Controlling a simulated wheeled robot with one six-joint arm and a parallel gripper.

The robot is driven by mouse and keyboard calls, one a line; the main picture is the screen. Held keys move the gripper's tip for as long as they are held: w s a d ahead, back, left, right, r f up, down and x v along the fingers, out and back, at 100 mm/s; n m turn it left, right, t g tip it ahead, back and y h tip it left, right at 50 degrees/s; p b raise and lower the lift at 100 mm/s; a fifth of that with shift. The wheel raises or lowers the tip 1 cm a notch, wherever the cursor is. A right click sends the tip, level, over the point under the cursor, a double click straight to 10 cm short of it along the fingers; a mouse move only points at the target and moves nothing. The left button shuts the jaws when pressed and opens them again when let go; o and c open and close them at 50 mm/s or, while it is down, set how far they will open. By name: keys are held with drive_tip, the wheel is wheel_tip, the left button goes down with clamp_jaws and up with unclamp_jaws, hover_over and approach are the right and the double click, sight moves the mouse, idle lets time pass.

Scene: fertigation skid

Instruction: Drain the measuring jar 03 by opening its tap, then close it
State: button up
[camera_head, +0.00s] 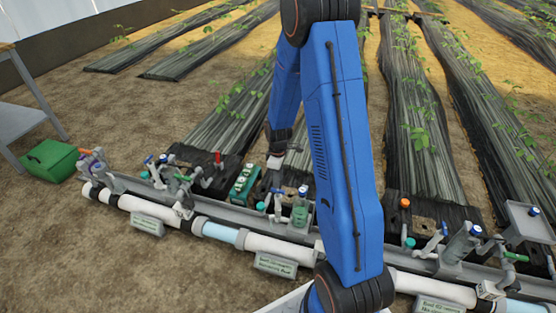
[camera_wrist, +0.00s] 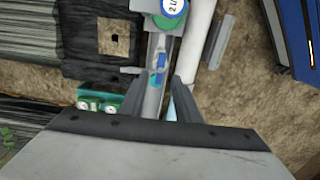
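A clear jar with green liquid (camera_head: 300,212) and a blue cap stands on the pipe run in the head view. In the wrist view, a jar top with a blue-green disc (camera_wrist: 172,10) shows at the upper edge. A small blue tap handle (camera_wrist: 158,68) lies between that jar and my gripper. My gripper (camera_wrist: 162,88) is open, its two grey fingers apart and pointing towards the blue handle, with no contact visible. In the head view my gripper (camera_head: 278,168) hangs above the rail, left of the green-liquid jar. I cannot read the jar numbers.
A green gauge box (camera_head: 243,181) stands left of my gripper and also shows in the wrist view (camera_wrist: 101,103). White pipe (camera_head: 275,245) runs along the front. Another jar and tap group (camera_head: 458,243) is at the right. My blue arm hides the middle of the rail.

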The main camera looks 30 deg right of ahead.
wheel_tip(320, 180, up, 12)
idle(0.4)
drive_tip(key=shift+r, duration=0.2)
